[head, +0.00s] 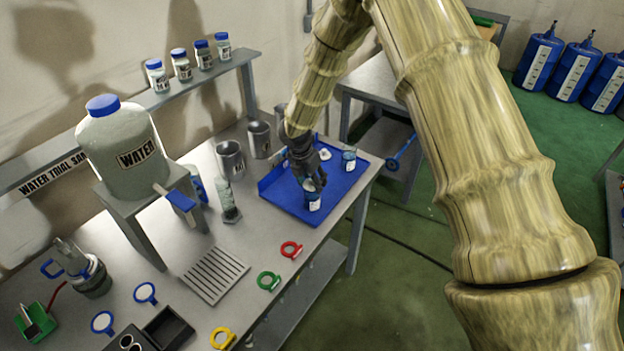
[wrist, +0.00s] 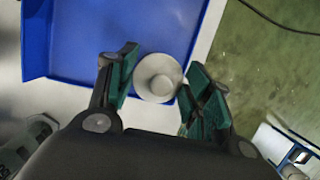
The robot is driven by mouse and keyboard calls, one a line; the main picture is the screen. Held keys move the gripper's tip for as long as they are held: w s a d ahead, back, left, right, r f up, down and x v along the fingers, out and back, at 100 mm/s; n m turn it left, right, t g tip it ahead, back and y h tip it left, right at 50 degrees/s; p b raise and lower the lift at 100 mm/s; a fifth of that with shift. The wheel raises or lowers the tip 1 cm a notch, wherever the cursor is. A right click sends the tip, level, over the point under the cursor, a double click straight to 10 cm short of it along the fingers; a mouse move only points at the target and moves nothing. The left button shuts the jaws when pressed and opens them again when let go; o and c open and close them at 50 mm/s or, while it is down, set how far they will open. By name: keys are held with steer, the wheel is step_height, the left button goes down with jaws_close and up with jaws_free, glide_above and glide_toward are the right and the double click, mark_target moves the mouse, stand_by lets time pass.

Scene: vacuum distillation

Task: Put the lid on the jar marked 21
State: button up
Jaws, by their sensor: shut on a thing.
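My gripper (head: 312,180) is shut on a white round lid with a raised knob (wrist: 158,78), held between its two teal-padded fingers. In the head view, a small jar with a white label and blue contents (head: 312,200) stands on the blue tray directly below my gripper. I cannot tell whether the lid touches its rim; in the wrist view the lid hides what lies beneath. A second similar jar (head: 349,160) stands at the tray's far right. The numbers on both labels are too small to read.
The blue tray (head: 283,196) has raised walls and lies near the table's right edge. Another white round piece (head: 325,154) lies on it. Metal beakers (head: 230,158) and a tall glass cylinder (head: 229,200) stand left of it. A water tank (head: 122,150) is farther left.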

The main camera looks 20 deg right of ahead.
steer(key=o, duration=0.9)
steer(key=shift+o, duration=0.3)
steer(key=o, duration=0.5)
steer(key=shift+c, duration=0.2)
steer(key=shift+r, duration=0.15)
steer(key=shift+r+p, duration=1.8)
steer(key=shift+r, duration=1.6)
